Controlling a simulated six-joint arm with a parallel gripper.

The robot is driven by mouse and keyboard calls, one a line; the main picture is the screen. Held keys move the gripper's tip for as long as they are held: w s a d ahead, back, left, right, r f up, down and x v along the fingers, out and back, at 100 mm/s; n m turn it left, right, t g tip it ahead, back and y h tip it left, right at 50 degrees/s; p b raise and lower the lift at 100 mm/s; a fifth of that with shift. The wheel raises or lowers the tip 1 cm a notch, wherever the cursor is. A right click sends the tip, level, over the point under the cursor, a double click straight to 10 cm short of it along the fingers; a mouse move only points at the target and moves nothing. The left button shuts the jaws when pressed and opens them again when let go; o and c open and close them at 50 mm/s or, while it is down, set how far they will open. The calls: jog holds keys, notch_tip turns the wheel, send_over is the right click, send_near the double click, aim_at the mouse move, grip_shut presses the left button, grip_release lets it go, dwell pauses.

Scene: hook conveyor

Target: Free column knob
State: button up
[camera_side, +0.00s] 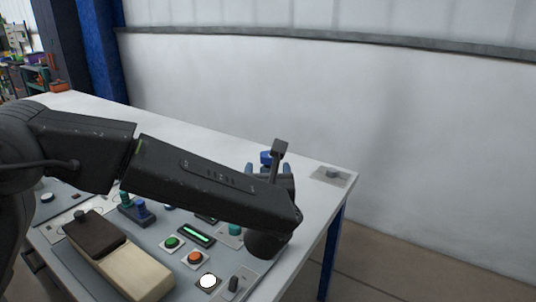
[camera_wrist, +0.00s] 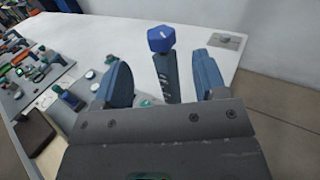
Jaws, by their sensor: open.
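The knob (camera_wrist: 160,39) is a blue, many-sided cap with a white mark, on top of a dark grey column (camera_wrist: 166,78). In the side view the blue knob (camera_side: 266,157) shows just above my forearm, partly hidden. My gripper (camera_wrist: 161,64) is open, with one blue finger on each side of the column. In the wrist view gaps show between both fingers and the column. The lower column is hidden behind my gripper body. In the side view the blue fingertips of my gripper (camera_side: 269,169) rise behind the arm.
The white table (camera_side: 190,129) carries a grey panel with a green button (camera_side: 171,242), an orange button (camera_side: 195,258), a white round button (camera_side: 208,281) and a wood-and-brown block (camera_side: 136,272). A small grey plate (camera_side: 333,175) lies at the far right corner. The back of the table is clear.

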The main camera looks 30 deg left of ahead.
aim_at(268, 158)
jog(key=x, duration=0.8)
jog(key=shift+w, duration=0.1)
jog(key=c, duration=0.9)
